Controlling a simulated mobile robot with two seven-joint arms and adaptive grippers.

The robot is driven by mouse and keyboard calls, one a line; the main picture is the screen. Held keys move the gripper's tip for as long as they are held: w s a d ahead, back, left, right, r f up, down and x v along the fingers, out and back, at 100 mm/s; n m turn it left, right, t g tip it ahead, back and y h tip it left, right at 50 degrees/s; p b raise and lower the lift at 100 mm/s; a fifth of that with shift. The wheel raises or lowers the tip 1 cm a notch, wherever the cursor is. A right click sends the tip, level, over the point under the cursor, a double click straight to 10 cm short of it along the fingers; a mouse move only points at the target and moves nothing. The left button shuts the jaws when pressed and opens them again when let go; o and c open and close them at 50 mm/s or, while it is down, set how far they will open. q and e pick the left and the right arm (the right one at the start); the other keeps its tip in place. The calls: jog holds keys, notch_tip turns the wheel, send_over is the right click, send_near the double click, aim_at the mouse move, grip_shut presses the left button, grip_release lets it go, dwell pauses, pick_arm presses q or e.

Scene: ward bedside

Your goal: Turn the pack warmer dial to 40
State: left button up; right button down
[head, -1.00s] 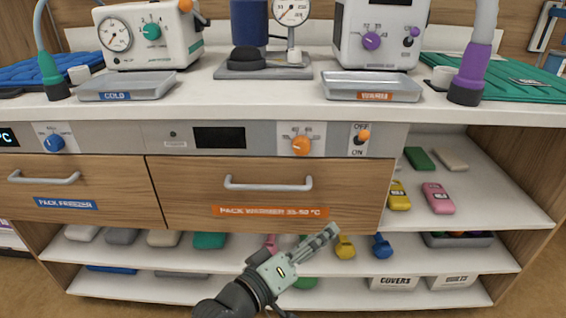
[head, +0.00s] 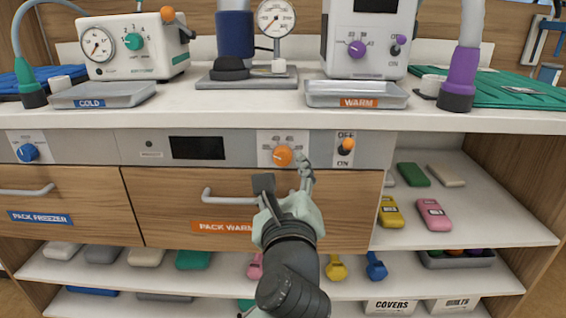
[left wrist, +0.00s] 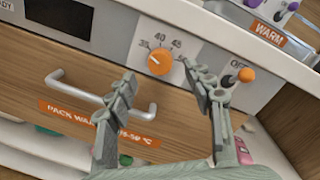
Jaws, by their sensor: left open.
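The pack warmer dial (head: 282,155) is an orange knob on a white scale plate in the grey panel above the pack warmer drawer (head: 160,205). In the left wrist view the dial (left wrist: 159,63) sits below the numbers, with 40 near the top of the scale. The exact setting of its pointer is too small to tell. My left gripper (head: 284,176) is open and empty, just in front of and below the dial. In the left wrist view its fingers (left wrist: 160,78) stand to either side below the dial, apart from it. My right gripper is not in view.
An orange-tipped OFF/ON switch (head: 346,145) is close right of the dial. The drawer handle (head: 225,197) sticks out below left. A dark display (head: 197,148) is to the left. The counter edge (head: 420,120) overhangs the panel, with the WARM tray (head: 355,94) above.

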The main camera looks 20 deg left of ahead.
aim_at(283, 159)
pick_arm(q)
jog(key=shift+x, duration=2.3)
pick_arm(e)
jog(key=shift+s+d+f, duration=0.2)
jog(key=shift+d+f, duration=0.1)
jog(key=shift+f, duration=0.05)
pick_arm(q)
jog(key=shift+c, duration=0.4)
